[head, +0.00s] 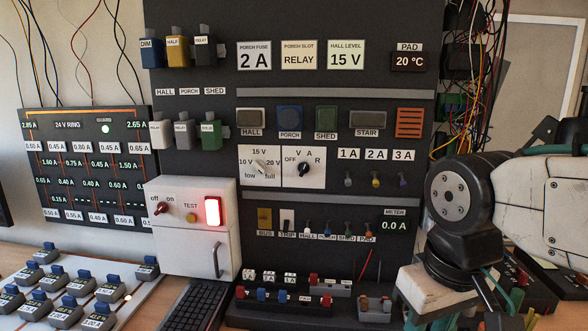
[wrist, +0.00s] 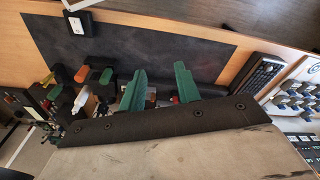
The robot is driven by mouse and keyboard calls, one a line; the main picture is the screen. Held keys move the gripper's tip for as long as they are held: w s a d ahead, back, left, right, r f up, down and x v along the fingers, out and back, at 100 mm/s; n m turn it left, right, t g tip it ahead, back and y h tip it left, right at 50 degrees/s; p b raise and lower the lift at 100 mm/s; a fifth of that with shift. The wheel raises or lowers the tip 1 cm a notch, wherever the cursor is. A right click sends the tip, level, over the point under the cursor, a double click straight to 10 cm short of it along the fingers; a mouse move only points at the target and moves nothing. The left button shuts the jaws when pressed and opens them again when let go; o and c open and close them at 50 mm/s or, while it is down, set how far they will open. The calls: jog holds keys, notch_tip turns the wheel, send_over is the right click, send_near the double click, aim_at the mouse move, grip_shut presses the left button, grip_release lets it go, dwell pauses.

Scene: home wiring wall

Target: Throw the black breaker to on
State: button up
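The wall panel (head: 340,90) fills the middle of the head view. My gripper hangs low at the right of the head view, mostly hidden by my wrist. In the wrist view, my gripper (wrist: 160,88) has two green fingers spread apart with no held object visible, above the bench and away from the row.
A white box (head: 192,245) with an off/on knob, TEST button and lit red lamp stands left of the row. A keyboard (head: 196,305) and several grey blocks with blue tops lie left. Terminal blocks (head: 375,308) stand below the row. Loose wires hang upper right.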

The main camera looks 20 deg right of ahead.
jog(key=shift+o, duration=0.4)
jog(key=m+t+h, duration=0.1)
jog(key=m+t, duration=0.2)
jog(key=t, duration=0.9)
send_near(285, 229)
jog(key=a, duration=0.3)
jog(key=w+d+f+t+h, duration=0.1)
jog(key=w+h, duration=0.1)
jog(key=w, duration=0.1)
jog(key=w+d+f+m+t+h, duration=0.1)
jog(key=w+f+h, duration=0.1)
jog(key=w, duration=0.1)
jog(key=w+d+f+t+h, duration=0.1)
jog(key=w+h, duration=0.1)
jog(key=w, duration=0.1)
jog(key=shift+w+d+f+m, duration=0.1)
jog(key=shift+d+f+m, duration=0.2)
jog(key=shift+d, duration=0.1)
grip_shut()
